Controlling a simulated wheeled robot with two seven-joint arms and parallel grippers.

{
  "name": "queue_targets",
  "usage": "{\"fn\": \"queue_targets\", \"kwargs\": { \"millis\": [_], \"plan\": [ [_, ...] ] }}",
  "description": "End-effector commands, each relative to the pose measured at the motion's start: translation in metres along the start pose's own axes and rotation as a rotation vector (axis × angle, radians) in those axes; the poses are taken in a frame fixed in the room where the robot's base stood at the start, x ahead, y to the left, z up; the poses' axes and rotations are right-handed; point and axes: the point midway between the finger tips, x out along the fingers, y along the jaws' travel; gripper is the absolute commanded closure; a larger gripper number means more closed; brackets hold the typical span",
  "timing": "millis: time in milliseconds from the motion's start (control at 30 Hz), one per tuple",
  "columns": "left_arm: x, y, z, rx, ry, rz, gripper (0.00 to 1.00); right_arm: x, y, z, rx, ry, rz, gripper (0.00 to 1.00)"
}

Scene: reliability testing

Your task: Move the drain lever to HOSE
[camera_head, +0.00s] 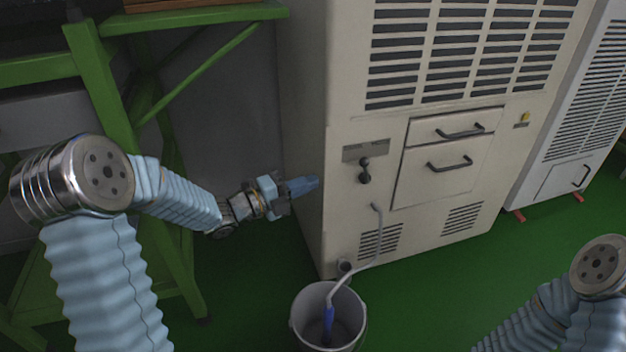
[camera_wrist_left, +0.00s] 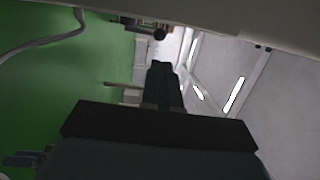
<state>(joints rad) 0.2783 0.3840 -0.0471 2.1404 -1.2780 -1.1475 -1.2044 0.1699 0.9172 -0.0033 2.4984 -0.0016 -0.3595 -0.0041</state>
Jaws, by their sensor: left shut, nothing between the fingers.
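The black drain lever (camera_head: 364,171) sits on the lower front of a beige machine, below a grey label plate (camera_head: 365,150) whose lettering is too small to read. The lever's knob hangs downward. My left gripper (camera_head: 312,184) is shut and empty, with its blue fingers pointing right near the machine's front left edge, to the left of the lever and apart from it. In the left wrist view its dark fingers (camera_wrist_left: 163,78) are together. My right gripper is out of view; only part of my right arm shows.
A grey hose (camera_head: 377,240) runs from the machine's front into a bucket (camera_head: 299,318) on the green floor. Drawers with black handles (camera_head: 450,163) are right of the lever. A green frame (camera_head: 105,75) stands at left.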

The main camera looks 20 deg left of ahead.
Motion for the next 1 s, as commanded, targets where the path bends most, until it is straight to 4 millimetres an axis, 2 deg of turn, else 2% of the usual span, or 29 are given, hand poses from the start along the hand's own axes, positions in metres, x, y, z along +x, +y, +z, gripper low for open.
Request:
{"fn": "queue_targets", "kwargs": {
  "millis": [300, 500, 700, 1000],
  "plan": [
    [0.070, -0.001, -0.001, 0.000, 0.004, -0.001, 1.00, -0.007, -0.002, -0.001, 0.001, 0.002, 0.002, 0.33],
    [0.101, -0.001, -0.001, -0.001, 0.002, -0.001, 1.00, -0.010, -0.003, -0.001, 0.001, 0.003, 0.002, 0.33],
    [0.114, -0.001, -0.001, -0.001, 0.001, 0.000, 1.00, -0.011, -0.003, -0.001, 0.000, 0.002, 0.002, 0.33],
    [0.115, 0.000, -0.001, -0.001, 0.001, 0.000, 1.00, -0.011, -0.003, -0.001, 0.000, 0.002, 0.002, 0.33]
  ]
}}
